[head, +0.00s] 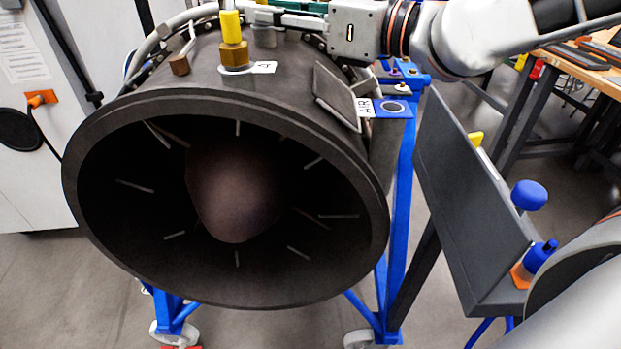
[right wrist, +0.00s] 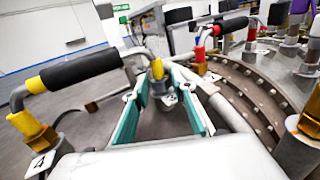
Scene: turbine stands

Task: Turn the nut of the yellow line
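The turbine (head: 345,185) stands on a blue frame. In the right wrist view the yellow line (right wrist: 83,68) has a black sleeve and yellow collars. One end meets a brass nut (right wrist: 36,130) beside a label "4". Its other end reaches down to a small silvery nut (right wrist: 160,89) between my right fingers. In the head view a yellow collar (head: 231,25) stands over a brass nut (head: 234,55). My right gripper (head: 265,14) lies over the turbine's top. Its teal-padded fingers (right wrist: 165,115) are apart, on either side of the silvery nut; contact is unclear. My left gripper is not visible.
A red-collared line (right wrist: 203,55) stands close beyond the fingers, beside a bolted flange (right wrist: 268,98). A dark tray (head: 465,195) with blue-topped items stands right of the turbine. A workbench (head: 590,62) is at the far right.

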